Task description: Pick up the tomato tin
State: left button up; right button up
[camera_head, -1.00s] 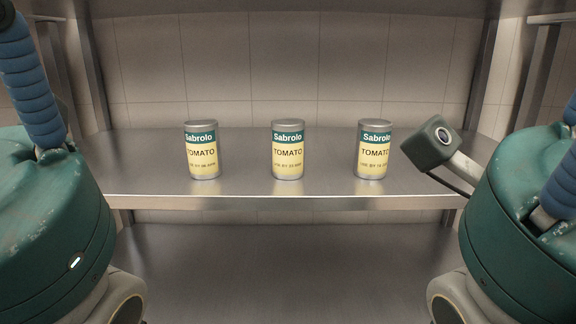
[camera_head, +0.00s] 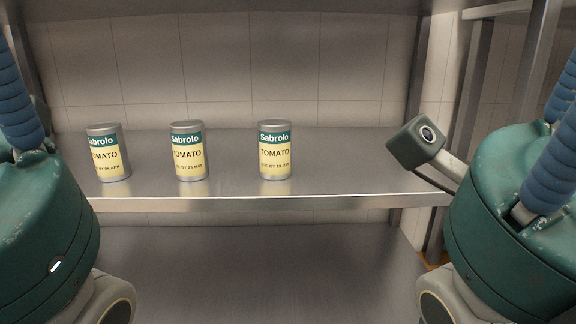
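Three tomato tins stand upright and apart in a row on the metal shelf (camera_head: 340,178). The left tin (camera_head: 108,155), the middle tin (camera_head: 188,153) and the right tin (camera_head: 275,152) each have a green and pale yellow label reading "Sabrolo TOMATO". The right tin stands near the middle of the view. Neither of my grippers shows; only upper parts of my two arms come in at the left and right sides. Nothing touches the tins.
A lower metal shelf (camera_head: 250,270) lies below, with nothing seen on it. A tiled wall (camera_head: 250,65) closes the back. Steel uprights (camera_head: 478,90) stand at the right. The shelf right of the tins is clear.

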aim_at(107, 142)
jog(key=u, duration=0.9)
